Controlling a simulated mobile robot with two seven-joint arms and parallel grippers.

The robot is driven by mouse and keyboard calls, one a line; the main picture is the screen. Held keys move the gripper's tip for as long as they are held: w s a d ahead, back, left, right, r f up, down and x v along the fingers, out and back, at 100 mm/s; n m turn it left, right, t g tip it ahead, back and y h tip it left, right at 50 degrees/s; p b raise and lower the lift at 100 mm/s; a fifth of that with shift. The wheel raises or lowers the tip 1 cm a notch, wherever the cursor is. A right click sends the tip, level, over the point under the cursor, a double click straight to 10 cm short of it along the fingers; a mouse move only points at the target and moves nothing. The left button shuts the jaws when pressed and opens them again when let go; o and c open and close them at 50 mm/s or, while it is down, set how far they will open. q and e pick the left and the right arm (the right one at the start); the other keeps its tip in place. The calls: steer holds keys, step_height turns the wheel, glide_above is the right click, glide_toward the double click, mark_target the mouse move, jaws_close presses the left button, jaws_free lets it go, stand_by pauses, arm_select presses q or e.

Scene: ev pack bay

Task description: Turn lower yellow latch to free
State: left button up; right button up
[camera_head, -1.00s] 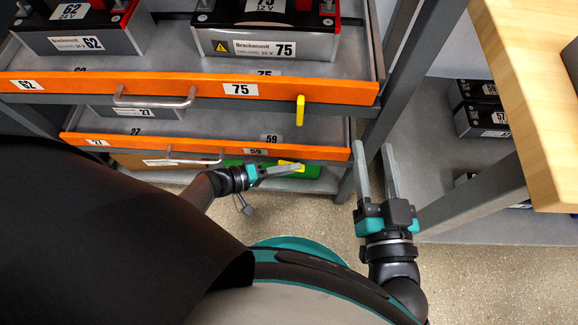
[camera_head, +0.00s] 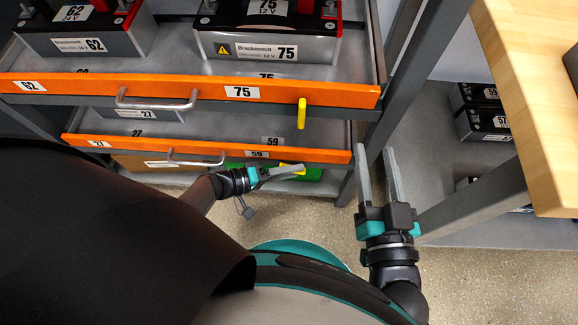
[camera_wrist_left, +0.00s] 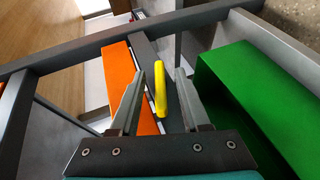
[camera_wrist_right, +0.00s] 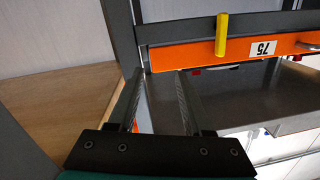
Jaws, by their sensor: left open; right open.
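The lower yellow latch (camera_wrist_left: 160,90) stands at the lower orange drawer front (camera_wrist_left: 119,75) in the left wrist view. My left gripper (camera_head: 301,169) is open, with one finger on each side of the latch; a gap shows between the latch and each finger. In the head view the fingers partly hide this latch. The upper yellow latch (camera_head: 302,113) hangs at the upper orange drawer front (camera_head: 180,90) and also shows in the right wrist view (camera_wrist_right: 222,35). My right gripper (camera_head: 375,150) is open and empty, right of the drawers.
A green box (camera_wrist_left: 240,75) sits under the lower drawer, close beside my left gripper. A grey rack post (camera_head: 405,70) rises near my right gripper. A wooden tabletop (camera_head: 535,100) is at the right. Batteries, including one marked 75 (camera_head: 268,48), stand in the upper drawer.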

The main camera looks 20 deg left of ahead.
arm_select(q)
steer(key=p+v, duration=0.3)
steer(key=v, duration=1.2)
arm_select(e)
steer(key=d+f+g+h, duration=0.1)
steer(key=g, duration=0.1)
steer(key=d+f+g, duration=0.1)
steer(key=d+f+g+h, duration=0.1)
steer(key=d+g, duration=0.1)
steer(key=shift+w+n+g+h, duration=0.3)
steer(key=shift+w+n, duration=0.05)
steer(key=shift+n, duration=0.05)
arm_select(q)
steer(key=shift+a, duration=0.1)
